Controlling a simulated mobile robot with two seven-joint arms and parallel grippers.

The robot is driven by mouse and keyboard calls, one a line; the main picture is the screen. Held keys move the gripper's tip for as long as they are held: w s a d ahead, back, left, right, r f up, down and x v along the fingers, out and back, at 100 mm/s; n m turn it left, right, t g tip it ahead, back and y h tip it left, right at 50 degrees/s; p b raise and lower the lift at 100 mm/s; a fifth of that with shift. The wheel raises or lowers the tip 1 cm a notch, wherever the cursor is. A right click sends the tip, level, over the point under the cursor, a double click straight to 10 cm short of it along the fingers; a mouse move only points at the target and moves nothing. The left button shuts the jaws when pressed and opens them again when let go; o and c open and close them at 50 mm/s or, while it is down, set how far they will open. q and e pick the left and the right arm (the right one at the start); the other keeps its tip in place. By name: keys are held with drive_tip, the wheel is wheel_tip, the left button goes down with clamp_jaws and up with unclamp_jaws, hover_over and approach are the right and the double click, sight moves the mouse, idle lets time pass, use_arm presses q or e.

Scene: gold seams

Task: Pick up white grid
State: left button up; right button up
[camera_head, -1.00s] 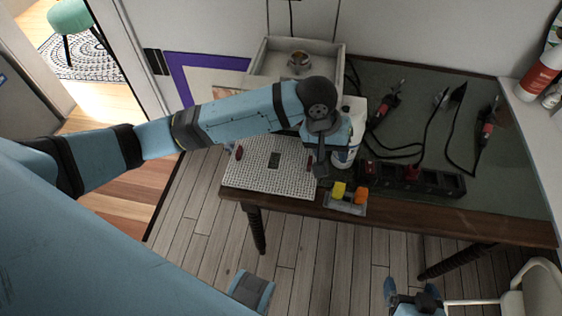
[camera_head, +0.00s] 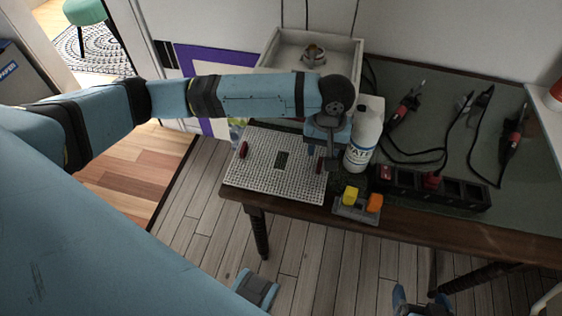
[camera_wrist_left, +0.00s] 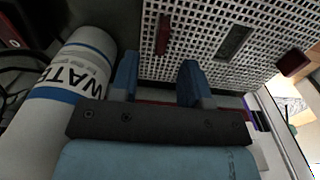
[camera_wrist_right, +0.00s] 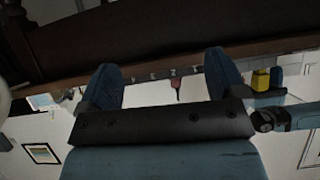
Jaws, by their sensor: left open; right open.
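The white grid (camera_head: 262,181) is a perforated board lying flat on the left end of the table, with a dark rectangle in its middle and a dark red handle near each side. My left gripper (camera_head: 327,162) is open and empty over the grid's right side, beside the right handle. In the left wrist view the fingers (camera_wrist_left: 157,75) point toward the grid (camera_wrist_left: 205,25), with the near red handle (camera_wrist_left: 163,35) just beyond them; I cannot tell any contact. My right gripper (camera_wrist_right: 162,72) is open and empty, low in front of the table's edge, far from the grid.
A white water bottle (camera_head: 364,136) stands close to the right of my left gripper. A grey holder with yellow and orange blocks (camera_head: 350,196) sits at the front edge. A black power strip (camera_head: 440,187) and corded tools lie right. A tray (camera_head: 275,48) stands behind.

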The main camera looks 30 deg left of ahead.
sight(321, 161)
use_arm(q)
wheel_tip(321, 161, down, 5)
drive_tip(key=shift+s+f+b, duration=0.15)
drive_tip(key=shift+b, duration=0.6)
drive_tip(key=shift+c, duration=0.4)
clamp_jaws()
